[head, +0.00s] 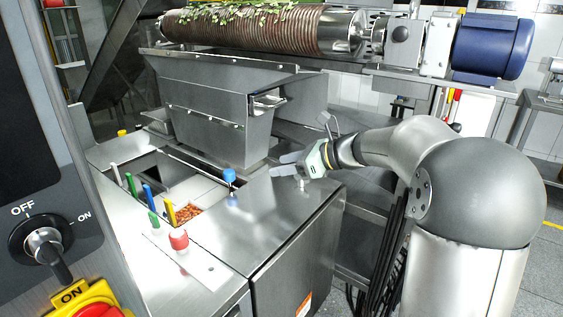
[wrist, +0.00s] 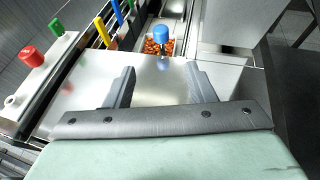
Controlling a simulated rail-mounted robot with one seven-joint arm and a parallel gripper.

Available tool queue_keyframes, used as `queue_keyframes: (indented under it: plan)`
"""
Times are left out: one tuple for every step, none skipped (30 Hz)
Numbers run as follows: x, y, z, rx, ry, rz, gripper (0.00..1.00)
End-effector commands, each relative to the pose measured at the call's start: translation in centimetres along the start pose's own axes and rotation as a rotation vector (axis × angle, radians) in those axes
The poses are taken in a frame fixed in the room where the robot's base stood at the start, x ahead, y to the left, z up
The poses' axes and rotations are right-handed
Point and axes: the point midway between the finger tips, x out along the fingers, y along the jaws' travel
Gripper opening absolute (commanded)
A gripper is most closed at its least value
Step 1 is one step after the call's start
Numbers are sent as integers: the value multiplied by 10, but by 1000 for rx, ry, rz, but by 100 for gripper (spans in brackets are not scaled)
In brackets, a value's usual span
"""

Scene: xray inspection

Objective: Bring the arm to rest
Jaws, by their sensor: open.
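My gripper (head: 286,164) is in the head view at the end of my arm, above the right part of the steel machine top (head: 250,215). Its fingers point left, toward a blue-capped knob (head: 229,178), and stay apart from it. In the wrist view my gripper (wrist: 160,85) shows two separated fingers with nothing between them but the steel surface below. The blue knob (wrist: 161,36) stands beyond the fingertips there. The gripper is open and empty.
A red knob (head: 179,240) and several coloured handles rise along the left of the machine, around a bin of orange pieces (head: 188,213). A steel hopper (head: 215,105) stands behind, under a ribbed roller (head: 260,30). A control panel (head: 45,170) fills the left foreground.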

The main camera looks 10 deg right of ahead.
Motion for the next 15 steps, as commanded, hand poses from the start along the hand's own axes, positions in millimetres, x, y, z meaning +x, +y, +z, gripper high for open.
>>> queue_keyframes:
  plan:
    - [1,5,0,-17,13,7,50]
    - [1,10,0,-39,29,15,50]
    - [2,21,-2,-84,61,31,50]
    - [2,32,-4,-132,95,48,50]
    - [2,46,-8,-194,136,71,50]
    - [1,67,-14,-294,200,112,50]
    - [-1,86,-21,-382,253,152,50]
    - [-5,105,-28,-480,308,197,50]
    - [-13,131,-39,-620,380,268,50]
    - [-20,149,-48,-730,431,328,50]
    - [-29,167,-58,-840,478,392,50]
    - [-42,189,-71,-987,533,483,50]
    - [-53,204,-80,-1096,568,554,50]
    - [-64,218,-90,-1200,598,629,50]
    - [-78,233,-101,-1335,630,726,50]
